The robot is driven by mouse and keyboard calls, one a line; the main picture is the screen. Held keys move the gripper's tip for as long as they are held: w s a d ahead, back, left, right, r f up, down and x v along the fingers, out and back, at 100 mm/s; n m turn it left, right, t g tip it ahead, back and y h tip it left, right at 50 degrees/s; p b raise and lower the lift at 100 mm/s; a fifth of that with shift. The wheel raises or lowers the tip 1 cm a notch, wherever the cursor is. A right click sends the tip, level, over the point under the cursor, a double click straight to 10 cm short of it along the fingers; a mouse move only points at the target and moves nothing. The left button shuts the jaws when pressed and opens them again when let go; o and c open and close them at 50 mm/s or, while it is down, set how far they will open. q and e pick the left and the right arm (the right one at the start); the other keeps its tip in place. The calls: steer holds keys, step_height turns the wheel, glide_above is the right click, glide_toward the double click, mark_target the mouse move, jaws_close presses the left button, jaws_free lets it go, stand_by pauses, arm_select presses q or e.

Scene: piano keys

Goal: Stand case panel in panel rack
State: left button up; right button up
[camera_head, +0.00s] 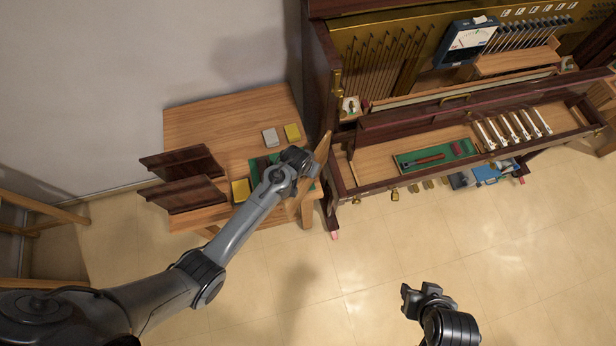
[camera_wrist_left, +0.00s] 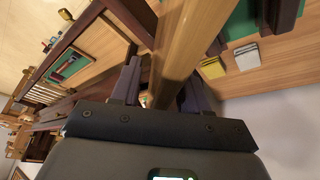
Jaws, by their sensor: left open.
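Two dark brown panels (camera_head: 183,164) (camera_head: 186,194) stand tilted at the left end of the side table. I cannot tell what holds them. A lighter wooden panel (camera_head: 322,148) stands on edge at the table's right end, beside the piano. My left gripper (camera_head: 308,160) is at this panel. In the left wrist view the open fingers (camera_wrist_left: 160,88) lie either side of a long wooden piece (camera_wrist_left: 182,42), which seems to be the same panel; contact is unclear. The rack itself is not clearly visible. My right gripper (camera_head: 420,297) is over the floor, away from the panels; its jaw opening is unclear.
The side table (camera_head: 205,120) carries a grey block (camera_head: 270,137), yellow blocks (camera_head: 292,132) (camera_head: 241,190) and a green mat partly under my arm. The open piano (camera_head: 345,185) stands close right, with a green tray (camera_head: 435,154) inside.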

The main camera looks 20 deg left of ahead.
arm_select(q)
jaws_close()
steer(key=shift+r, duration=0.1)
stand_by(1.2)
